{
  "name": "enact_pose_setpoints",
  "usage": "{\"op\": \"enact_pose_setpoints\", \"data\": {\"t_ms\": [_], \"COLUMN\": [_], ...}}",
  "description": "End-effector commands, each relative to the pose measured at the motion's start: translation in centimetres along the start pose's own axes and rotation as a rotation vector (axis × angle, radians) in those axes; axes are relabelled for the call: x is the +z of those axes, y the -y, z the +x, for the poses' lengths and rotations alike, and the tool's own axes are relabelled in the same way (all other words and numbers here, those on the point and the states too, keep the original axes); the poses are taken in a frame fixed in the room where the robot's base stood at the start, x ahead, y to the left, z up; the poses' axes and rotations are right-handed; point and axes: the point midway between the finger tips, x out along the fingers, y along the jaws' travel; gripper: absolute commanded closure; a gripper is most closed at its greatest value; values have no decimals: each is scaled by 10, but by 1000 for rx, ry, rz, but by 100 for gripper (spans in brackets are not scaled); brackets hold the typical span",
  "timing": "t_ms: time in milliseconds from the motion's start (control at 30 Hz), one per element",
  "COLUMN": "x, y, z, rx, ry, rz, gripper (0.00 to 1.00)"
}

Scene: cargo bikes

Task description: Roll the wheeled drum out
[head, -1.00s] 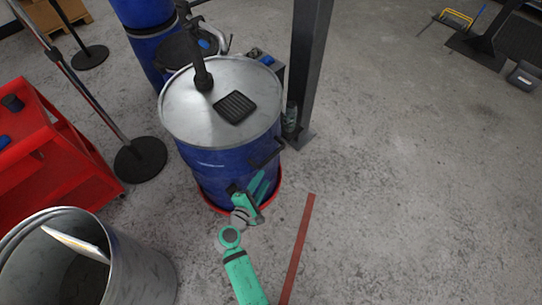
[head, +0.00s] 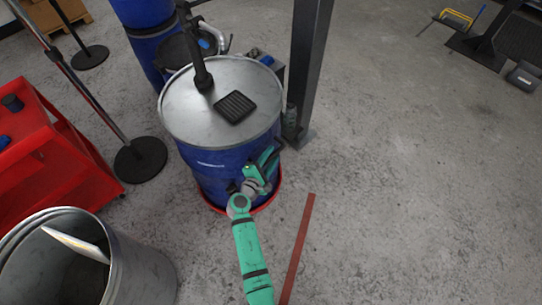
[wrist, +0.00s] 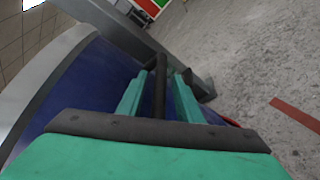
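The wheeled drum (head: 210,160) is blue with a silver lid (head: 190,115) and stands upright on a red base (head: 270,197). A dark bar handle (wrist: 160,100) sticks out from its side. My gripper (head: 270,157) is at this handle on the drum's near right side. In the wrist view, my gripper (wrist: 160,78) has one finger on each side of the bar, with gaps showing, so it looks open around the handle. The drum's wheels are hidden.
A grey post (head: 307,70) stands close behind the drum's right side. A red cart (head: 70,150), a stanchion base (head: 140,160) and an open grey bin (head: 140,270) are at left. A red floor strip (head: 300,245) lies in front.

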Motion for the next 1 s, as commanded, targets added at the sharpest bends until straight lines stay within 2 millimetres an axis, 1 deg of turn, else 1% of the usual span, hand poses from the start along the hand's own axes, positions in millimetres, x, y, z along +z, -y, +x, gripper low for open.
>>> {"op": "enact_pose_setpoints", "data": {"t_ms": [100,367,400,500,833,1000], "x": [0,0,0,0,2,16], "y": [0,0,0,0,2,10], "z": [5,5,5,5,5,8], "rx": [0,0,0,0,0,-5], "ry": [0,-1,-1,-1,-1,6], "rz": [0,0,0,0,0,-2], "gripper": [68,68,77,100,100,100]}}
